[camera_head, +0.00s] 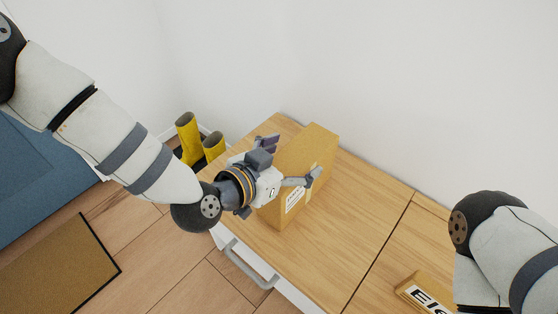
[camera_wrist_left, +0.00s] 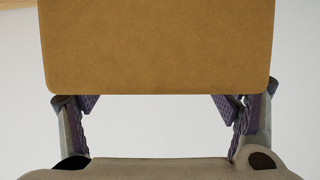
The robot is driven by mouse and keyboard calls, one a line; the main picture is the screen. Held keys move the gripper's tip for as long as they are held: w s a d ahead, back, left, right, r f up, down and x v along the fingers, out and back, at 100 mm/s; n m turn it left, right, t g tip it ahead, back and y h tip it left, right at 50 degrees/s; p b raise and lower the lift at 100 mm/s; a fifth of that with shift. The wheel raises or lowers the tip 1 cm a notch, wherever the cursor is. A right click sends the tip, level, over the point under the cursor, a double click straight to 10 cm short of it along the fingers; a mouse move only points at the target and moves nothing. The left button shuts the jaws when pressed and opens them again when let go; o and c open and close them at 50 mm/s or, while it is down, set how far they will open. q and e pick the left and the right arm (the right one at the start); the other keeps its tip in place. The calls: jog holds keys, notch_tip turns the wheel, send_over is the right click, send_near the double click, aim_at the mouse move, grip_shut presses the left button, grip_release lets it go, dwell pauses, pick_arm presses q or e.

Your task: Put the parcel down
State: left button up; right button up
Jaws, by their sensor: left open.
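The parcel, a brown cardboard box (camera_head: 310,150) with a white label low on one side, stands upright on the wooden cabinet top (camera_head: 345,215). My left gripper (camera_head: 291,160) is at the parcel's left side, its fingers spread. In the left wrist view the parcel's flat brown face (camera_wrist_left: 158,45) fills the top middle, and the open fingers (camera_wrist_left: 158,104) show at its lower corners. I cannot tell whether the fingers touch it. My right arm shows at the right edge, but its gripper is out of view.
A second brown box with large black lettering (camera_head: 425,292) lies at the lower right near my right arm. Yellow boots (camera_head: 188,138) stand left of the cabinet. A grey handle (camera_head: 245,265) sticks out at the cabinet front. The top between the two boxes is clear; a white wall is behind.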

pick_arm(q)
jog(key=p+v, duration=0.2)
jog(key=v, duration=0.9)
jog(key=shift+r, duration=0.2)
jog(key=shift+s+a, duration=0.1)
